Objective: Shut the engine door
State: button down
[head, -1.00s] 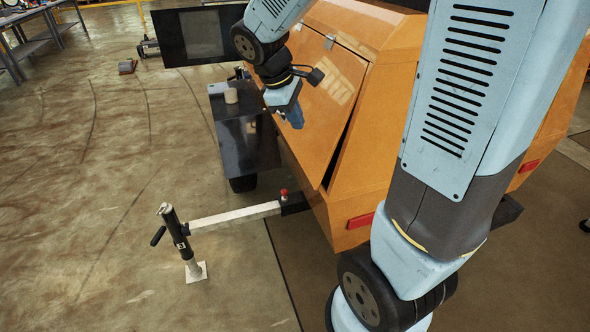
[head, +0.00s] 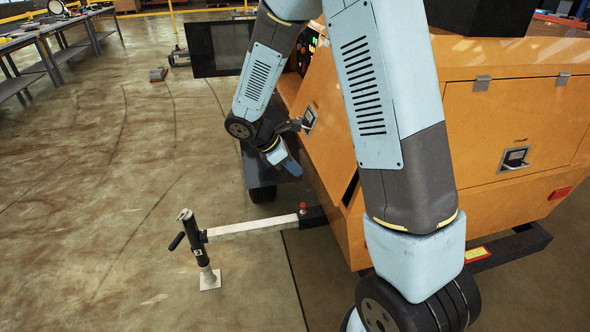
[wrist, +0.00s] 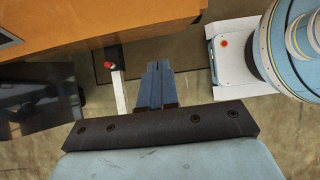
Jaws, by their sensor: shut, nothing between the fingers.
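The orange door panel (head: 318,150) is on the left-hand face of the orange light tower housing. It carries a black latch (head: 309,118). A dark gap shows at its lower right edge, so it appears ajar; my arm hides much of it. My gripper (head: 292,166) is shut and empty, low and left of the panel, pointing down and right. I cannot tell from the head view whether it touches the panel. In the wrist view the shut fingers (wrist: 160,70) point at the floor beside the drawbar, with the orange housing (wrist: 130,22) at upper left.
A second orange door (head: 480,125) with its own latch sits closed on the right face. A drawbar (head: 250,226) with a jack stand (head: 198,245) reaches out at lower left. A black panel with a window (head: 215,48) stands out behind.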

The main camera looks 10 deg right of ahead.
jog(key=d+r+x, duration=0.1)
jog(key=x, duration=1)
jog(key=shift+d, duration=0.4)
jog(key=shift+r, duration=0.1)
